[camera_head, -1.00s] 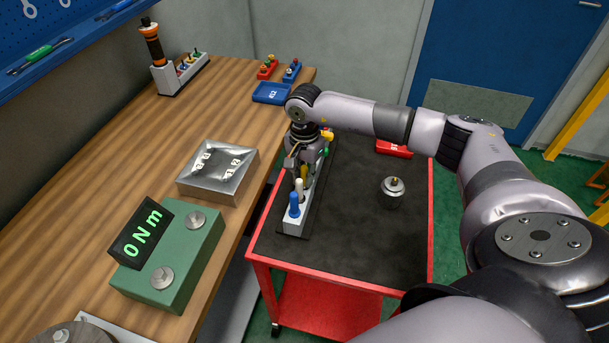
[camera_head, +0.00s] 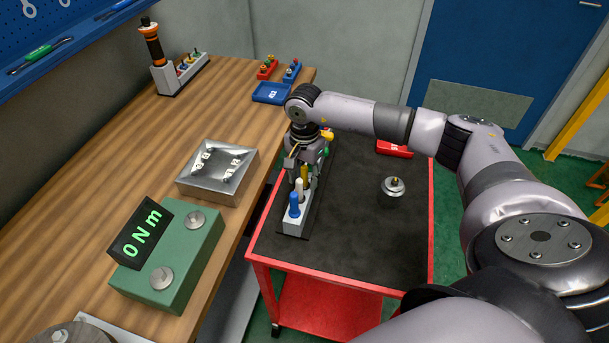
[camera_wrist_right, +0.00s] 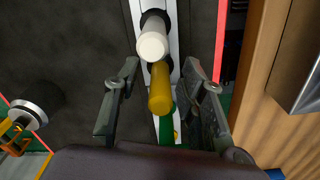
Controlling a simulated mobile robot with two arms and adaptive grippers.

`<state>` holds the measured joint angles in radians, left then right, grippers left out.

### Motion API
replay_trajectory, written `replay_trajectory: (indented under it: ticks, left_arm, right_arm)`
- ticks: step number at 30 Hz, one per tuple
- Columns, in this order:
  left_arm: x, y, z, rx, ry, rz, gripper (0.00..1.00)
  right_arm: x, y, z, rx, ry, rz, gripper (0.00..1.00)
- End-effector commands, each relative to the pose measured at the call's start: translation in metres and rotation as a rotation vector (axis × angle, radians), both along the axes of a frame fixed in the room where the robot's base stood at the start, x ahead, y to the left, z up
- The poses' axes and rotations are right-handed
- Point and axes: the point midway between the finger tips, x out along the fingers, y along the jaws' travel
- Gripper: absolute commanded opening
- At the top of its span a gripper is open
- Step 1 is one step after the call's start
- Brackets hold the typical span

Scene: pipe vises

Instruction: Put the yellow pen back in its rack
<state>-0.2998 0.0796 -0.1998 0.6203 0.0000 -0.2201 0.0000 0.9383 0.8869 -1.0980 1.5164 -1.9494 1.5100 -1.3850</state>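The yellow pen (camera_head: 304,174) stands upright in the light-coloured rack (camera_head: 294,226) on the cart, behind a white pen (camera_head: 300,188) and a blue pen (camera_head: 294,204). In the right wrist view the yellow pen (camera_wrist_right: 160,92) lies between the fingers of my right gripper (camera_wrist_right: 160,72), with gaps on both sides. A dark collar shows at its base, in line with the white pen (camera_wrist_right: 152,40). My right gripper (camera_head: 304,170) is open around the pen from above. Its fingers partly hide the rear of the rack. My left gripper is not in view.
The black cart top (camera_head: 350,245) is mostly clear.

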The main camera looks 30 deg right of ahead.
Motion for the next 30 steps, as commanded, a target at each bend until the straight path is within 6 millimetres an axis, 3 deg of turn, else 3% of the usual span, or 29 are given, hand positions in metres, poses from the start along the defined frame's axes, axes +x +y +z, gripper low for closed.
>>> replay_trajectory:
  ticks: [10,22,30]
  left_arm:
    - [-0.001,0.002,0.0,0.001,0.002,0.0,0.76]
    - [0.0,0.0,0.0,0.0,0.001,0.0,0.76]
    - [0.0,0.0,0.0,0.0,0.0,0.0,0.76]
  right_arm:
    - [0.001,0.0,0.011,0.0,-0.003,0.0,0.38]
    - [0.001,0.0,0.091,0.0,-0.004,0.0,0.38]
    - [0.0,0.0,0.119,-0.001,-0.001,0.0,0.38]
